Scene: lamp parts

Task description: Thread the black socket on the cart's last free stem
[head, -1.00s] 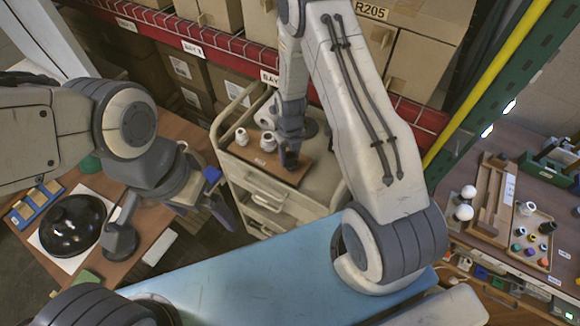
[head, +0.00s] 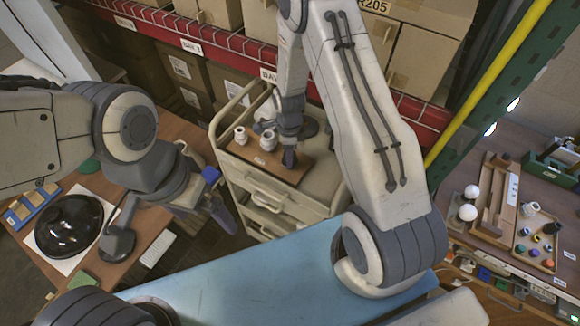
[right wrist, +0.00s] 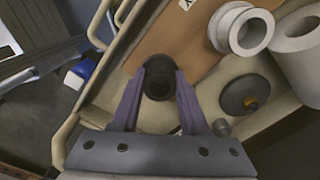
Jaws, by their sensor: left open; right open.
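The black socket (head: 289,158) is at the right end of the brown board (head: 250,152) on the cart (head: 276,199). In the right wrist view the black socket (right wrist: 158,79) sits upright between the open fingers of my right gripper (right wrist: 163,88). Any stem under it is hidden, and I cannot tell how far down it sits. My right gripper (head: 290,145) points down over it. Two white sockets (head: 241,135) (head: 268,139) stand further left on the board; one shows in the right wrist view (right wrist: 246,31). My left gripper (head: 222,208) is open and empty left of the cart.
A white roll (right wrist: 302,55) and a grey disc (right wrist: 245,94) lie beside the board. The left table holds a black dome (head: 69,226) and a grey lamp base (head: 117,242). The right bench has a tray of small parts (head: 537,240). Shelves with boxes close off the back.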

